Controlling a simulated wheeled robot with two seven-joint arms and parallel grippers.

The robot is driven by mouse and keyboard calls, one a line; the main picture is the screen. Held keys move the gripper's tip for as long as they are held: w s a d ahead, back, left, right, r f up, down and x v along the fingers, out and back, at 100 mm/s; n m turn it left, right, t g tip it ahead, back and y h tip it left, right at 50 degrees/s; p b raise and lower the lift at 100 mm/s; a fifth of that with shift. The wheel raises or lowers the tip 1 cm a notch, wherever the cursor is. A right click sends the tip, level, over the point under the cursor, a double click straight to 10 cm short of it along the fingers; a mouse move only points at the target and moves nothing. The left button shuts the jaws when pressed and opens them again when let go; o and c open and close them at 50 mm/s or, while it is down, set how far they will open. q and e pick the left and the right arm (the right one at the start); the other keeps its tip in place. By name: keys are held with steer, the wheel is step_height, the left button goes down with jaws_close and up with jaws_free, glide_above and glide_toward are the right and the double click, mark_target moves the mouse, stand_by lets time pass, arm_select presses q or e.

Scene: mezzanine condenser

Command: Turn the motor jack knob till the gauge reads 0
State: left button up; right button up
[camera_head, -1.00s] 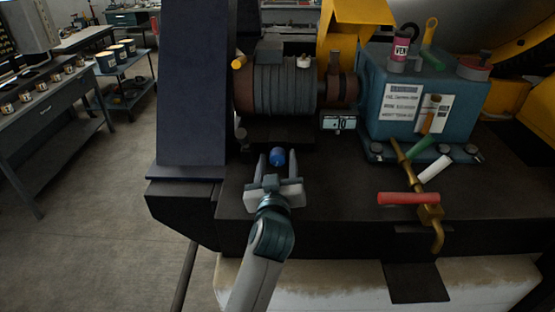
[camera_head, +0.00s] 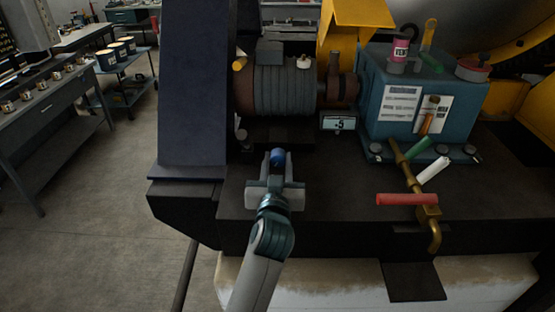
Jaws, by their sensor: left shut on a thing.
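The motor jack knob (camera_head: 277,155) is a small blue knob in front of the ribbed motor (camera_head: 284,90). My left gripper (camera_head: 278,163) comes up from below and is shut on it, with one finger on each side. The gauge (camera_head: 338,123) is a small pale display right of the motor's base. It shows a 5; the sign before it is too small to read surely. My right gripper is not in view.
A teal pump housing (camera_head: 440,95) stands right of the motor. Brass piping with red (camera_head: 407,199), white and green handles lies in front of it. A dark sloping panel (camera_head: 193,90) rises left of the motor.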

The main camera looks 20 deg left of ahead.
arm_select(q)
steer(key=shift+r+m, duration=0.1)
steer(key=shift+m, duration=2)
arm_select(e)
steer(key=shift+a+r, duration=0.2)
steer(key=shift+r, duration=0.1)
arm_select(q)
steer(key=o, duration=1)
steer(key=shift+o, duration=0.2)
steer(key=shift+w, duration=0.1)
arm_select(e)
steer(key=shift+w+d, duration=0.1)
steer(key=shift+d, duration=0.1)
